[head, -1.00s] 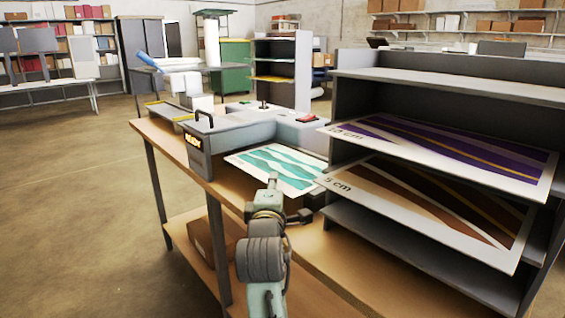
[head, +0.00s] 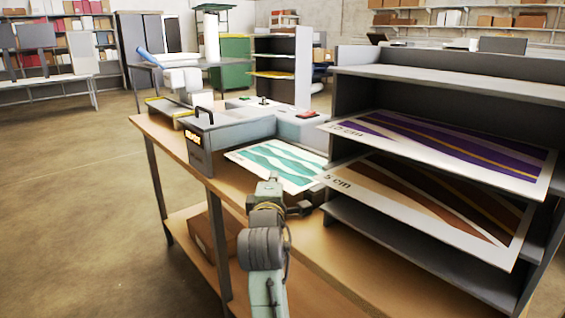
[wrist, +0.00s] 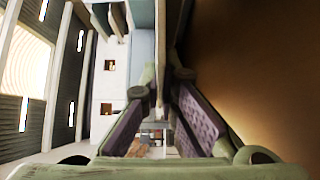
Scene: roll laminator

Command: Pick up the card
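The teal-and-white printed card (head: 278,163) lies on the infeed side of the grey laminator (head: 232,134), its near edge toward my arm. In the head view my gripper (head: 272,184) is at the card's near edge, partly hidden by my own wrist. In the wrist view my two fingers, with purple-grey pads, converge ahead (wrist: 160,100). A thin pale edge (wrist: 159,50) runs between the fingertips, possibly the card seen edge-on. I cannot tell whether the pads touch it.
A grey shelf rack (head: 450,80) stands close on the right. The wooden bench (head: 325,262) is bare in front; a cardboard box (head: 212,235) sits below.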

